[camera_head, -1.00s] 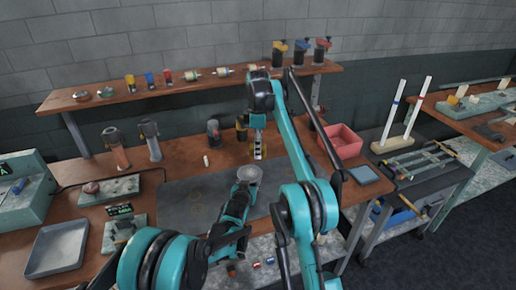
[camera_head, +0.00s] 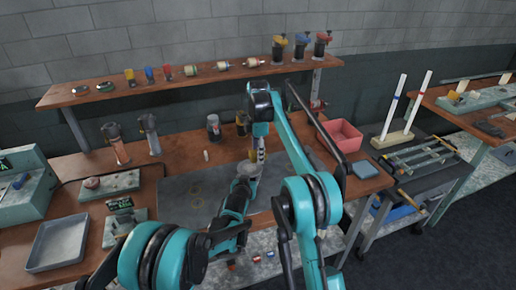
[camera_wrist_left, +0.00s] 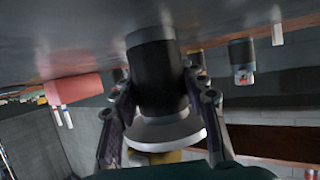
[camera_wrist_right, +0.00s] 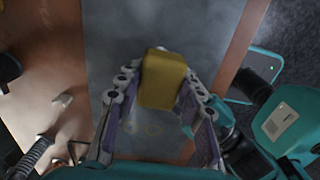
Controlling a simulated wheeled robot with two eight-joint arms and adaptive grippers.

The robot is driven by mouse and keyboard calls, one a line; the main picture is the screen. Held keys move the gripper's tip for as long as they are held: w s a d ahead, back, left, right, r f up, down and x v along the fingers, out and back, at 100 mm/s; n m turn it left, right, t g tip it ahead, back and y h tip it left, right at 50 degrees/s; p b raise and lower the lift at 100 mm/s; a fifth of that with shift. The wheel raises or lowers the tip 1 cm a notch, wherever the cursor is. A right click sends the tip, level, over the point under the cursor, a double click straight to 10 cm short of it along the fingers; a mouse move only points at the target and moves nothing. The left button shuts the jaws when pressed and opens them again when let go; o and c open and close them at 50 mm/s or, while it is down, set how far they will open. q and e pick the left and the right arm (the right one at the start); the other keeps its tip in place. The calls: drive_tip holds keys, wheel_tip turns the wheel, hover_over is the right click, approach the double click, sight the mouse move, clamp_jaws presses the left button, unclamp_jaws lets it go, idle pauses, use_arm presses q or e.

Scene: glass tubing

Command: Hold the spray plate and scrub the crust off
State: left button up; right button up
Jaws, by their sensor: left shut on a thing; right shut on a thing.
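The spray plate is a pale round disc (camera_head: 249,170) on a dark cylindrical body. In the left wrist view its light rim (camera_wrist_left: 165,132) and black body (camera_wrist_left: 157,80) sit between my left fingers. My left gripper (camera_head: 243,184) is shut on it above the mat. My right gripper (camera_head: 258,157) is shut on a yellow block (camera_wrist_right: 163,80), just above the disc. A bit of yellow shows beside the disc's face in the left wrist view (camera_wrist_left: 155,157); I cannot tell whether they touch. The crust is not discernible, and the block hides the disc in the right wrist view.
A dark mat (camera_head: 180,200) lies on the wooden bench. Dark canisters (camera_head: 214,127) stand behind the grippers. A red bin (camera_head: 341,135) and a blue-grey pad (camera_head: 366,170) are at the right. A grey tray (camera_head: 58,243) is at the left. A shelf (camera_head: 190,82) runs behind.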

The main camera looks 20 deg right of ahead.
sight(252, 161)
drive_tip(key=shift+f, duration=1.45)
drive_tip(key=shift+a+r, duration=0.35)
drive_tip(key=shift+s+a+r, duration=0.1)
drive_tip(key=shift+a, duration=0.3)
drive_tip(key=shift+a+f, duration=0.45)
drive_tip(key=shift+a, duration=0.3)
drive_tip(key=shift+s+a+r, duration=0.1)
drive_tip(key=shift+a+r, duration=0.05)
drive_tip(key=shift+a, duration=0.2)
drive_tip(key=shift+s+a, duration=0.2)
drive_tip(key=shift+a, duration=1.35)
drive_tip(key=shift+w+d, duration=0.2)
drive_tip(key=shift+d, duration=1.45)
drive_tip(key=shift+w+d, duration=0.2)
drive_tip(key=shift+d, duration=1.45)
drive_tip(key=shift+s+d, duration=0.1)
drive_tip(key=shift+s+a+f, duration=0.1)
drive_tip(key=shift+a+f, duration=0.1)
drive_tip(key=shift+a, duration=1.05)
drive_tip(key=shift+s+a+r, duration=0.1)
drive_tip(key=shift+s+a, duration=0.05)
drive_tip(key=shift+a, duration=1)
drive_tip(key=shift+s+a, duration=0.15)
drive_tip(key=shift+a, duration=0.95)
drive_tip(key=shift+w+d, duration=0.25)
drive_tip(key=shift+d, duration=1.55)
drive_tip(key=shift+w+d, duration=0.2)
drive_tip(key=shift+d, duration=1.55)
drive_tip(key=shift+r, duration=3.95)
